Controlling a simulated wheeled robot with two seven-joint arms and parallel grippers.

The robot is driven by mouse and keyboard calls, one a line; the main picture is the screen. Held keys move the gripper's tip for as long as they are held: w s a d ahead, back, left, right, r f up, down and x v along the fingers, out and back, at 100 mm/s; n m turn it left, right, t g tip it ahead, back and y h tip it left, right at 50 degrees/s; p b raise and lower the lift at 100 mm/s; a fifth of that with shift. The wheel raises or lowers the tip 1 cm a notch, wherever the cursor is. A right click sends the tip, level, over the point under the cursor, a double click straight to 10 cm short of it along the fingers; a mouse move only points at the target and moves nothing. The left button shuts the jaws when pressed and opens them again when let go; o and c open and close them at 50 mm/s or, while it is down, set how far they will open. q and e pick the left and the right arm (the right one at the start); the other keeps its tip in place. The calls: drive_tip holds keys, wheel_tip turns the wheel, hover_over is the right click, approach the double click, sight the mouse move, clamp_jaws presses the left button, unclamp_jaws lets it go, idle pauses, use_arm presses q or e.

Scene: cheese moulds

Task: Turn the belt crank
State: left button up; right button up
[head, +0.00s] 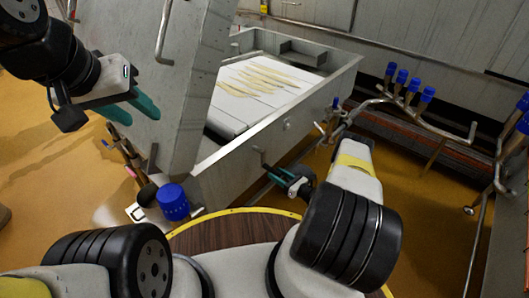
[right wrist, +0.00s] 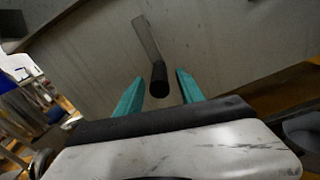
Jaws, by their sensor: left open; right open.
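The belt crank (head: 262,157) is a small grey arm on the side wall of the grey metal vat (head: 290,130). In the right wrist view the crank's black handle (right wrist: 159,82) points toward me, with its flat grey arm (right wrist: 146,38) reaching up from it. My right gripper (head: 266,180) is open, its teal fingers on either side of the handle in the right wrist view, with gaps visible. Whether the handle lies fully between the fingertips I cannot tell. My left gripper (head: 144,117) is open and empty at upper left, by a tall grey panel.
The belt (head: 235,110) inside the vat bears pale yellow strips. Pipes with blue-capped valves (head: 402,77) stand at the right. A blue knob (head: 172,201) is at front left. The tall grey panel (head: 190,80) stands between my left gripper and the vat.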

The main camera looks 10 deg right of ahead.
sight(271, 170)
drive_tip(key=shift+x, duration=1.95)
clamp_jaws()
